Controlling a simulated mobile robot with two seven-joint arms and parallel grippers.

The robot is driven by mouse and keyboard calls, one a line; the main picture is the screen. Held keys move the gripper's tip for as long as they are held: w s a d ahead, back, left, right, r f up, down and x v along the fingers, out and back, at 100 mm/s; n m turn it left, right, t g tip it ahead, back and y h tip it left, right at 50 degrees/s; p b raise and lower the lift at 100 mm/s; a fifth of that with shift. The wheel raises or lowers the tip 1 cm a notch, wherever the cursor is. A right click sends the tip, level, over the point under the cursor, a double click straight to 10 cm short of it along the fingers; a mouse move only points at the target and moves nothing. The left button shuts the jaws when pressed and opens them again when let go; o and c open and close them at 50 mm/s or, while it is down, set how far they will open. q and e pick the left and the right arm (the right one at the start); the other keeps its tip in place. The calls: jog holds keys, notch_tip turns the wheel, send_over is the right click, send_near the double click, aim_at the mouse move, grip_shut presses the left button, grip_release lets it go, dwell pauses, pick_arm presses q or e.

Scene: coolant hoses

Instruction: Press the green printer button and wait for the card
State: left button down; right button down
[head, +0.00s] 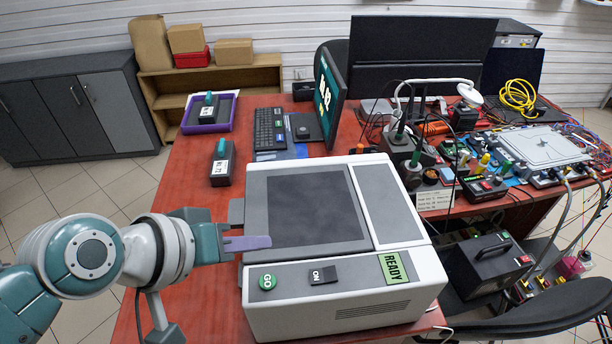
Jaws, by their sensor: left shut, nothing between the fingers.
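The printer (340,250) is a white and grey box on the red table. Its front strip carries the round green GO button (267,282), a dark ON switch (323,275) and a green READY display (393,268). My left gripper (268,242) is shut and empty. Its fingertips are over the printer's left edge, above and behind the green button in the picture, apart from it. Whether the fingers touch the printer top cannot be told. No card shows at the printer. My right gripper is not in view.
A dark labelled box (221,164) and a purple tray (188,126) with a similar box stand behind my left arm. A monitor (328,95) and keyboard (270,130) are behind the printer. Cluttered electronics (500,165) fill the right side.

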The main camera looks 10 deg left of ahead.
pick_arm(q)
jog(key=shift+w+f, duration=0.2)
jog(key=shift+f, duration=0.15)
jog(key=b, duration=0.8)
send_over(263, 287)
notch_tip(263, 287, down, 8)
jog(key=shift+r, duration=0.2)
jog(key=shift+f+b, duration=0.35)
jog(key=shift+f, duration=0.1)
jog(key=shift+f, duration=0.15)
dwell(1.0)
jog(key=shift+f+b, duration=0.3)
jog(key=shift+b, duration=0.05)
